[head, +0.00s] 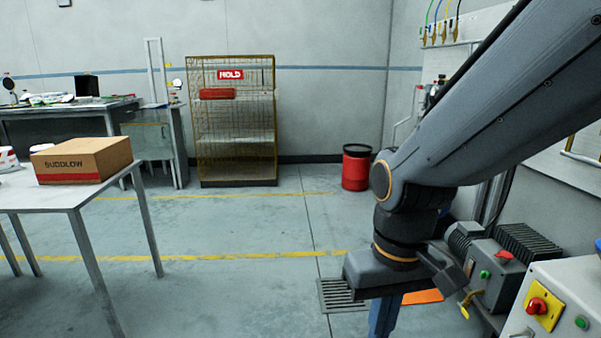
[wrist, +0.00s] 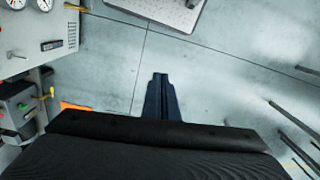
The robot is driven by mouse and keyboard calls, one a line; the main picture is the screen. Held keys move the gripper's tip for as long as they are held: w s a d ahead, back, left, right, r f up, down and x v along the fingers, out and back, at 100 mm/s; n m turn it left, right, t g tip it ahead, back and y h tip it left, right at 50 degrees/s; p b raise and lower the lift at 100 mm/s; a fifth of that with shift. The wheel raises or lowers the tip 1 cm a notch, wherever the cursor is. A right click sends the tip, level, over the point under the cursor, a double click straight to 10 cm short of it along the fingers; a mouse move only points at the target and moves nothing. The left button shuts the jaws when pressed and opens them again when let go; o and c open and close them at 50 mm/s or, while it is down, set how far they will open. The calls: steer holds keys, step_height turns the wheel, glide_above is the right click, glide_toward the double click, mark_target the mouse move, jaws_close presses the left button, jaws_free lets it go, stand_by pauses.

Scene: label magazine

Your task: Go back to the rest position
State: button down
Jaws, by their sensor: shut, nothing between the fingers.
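My gripper (wrist: 160,77) points down at the floor in the wrist view, its two dark fingers closed together with nothing between them. In the head view its bluish fingers show (head: 384,318) below the dark wrist housing, partly cut off by the bottom edge. It hangs over open floor, left of the machine with the motor and green button (head: 492,268). My arm comes down from the upper right and hides part of the right wall.
A grey table (head: 75,196) with a cardboard box (head: 82,160) stands at left. A wire cage (head: 232,120) with a HOLD sign and a red bin (head: 356,168) stand at the back. A control box (head: 560,305) is at lower right. The middle floor is clear, with a drain grate (head: 338,295).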

steer(key=d+r+m+p, duration=0.2)
steer(key=d+r+p, duration=0.5)
steer(key=p, duration=0.6)
steer(key=shift+s+d+r, duration=0.15)
steer(key=shift+s+r, duration=0.2)
steer(key=shift+r, duration=0.1)
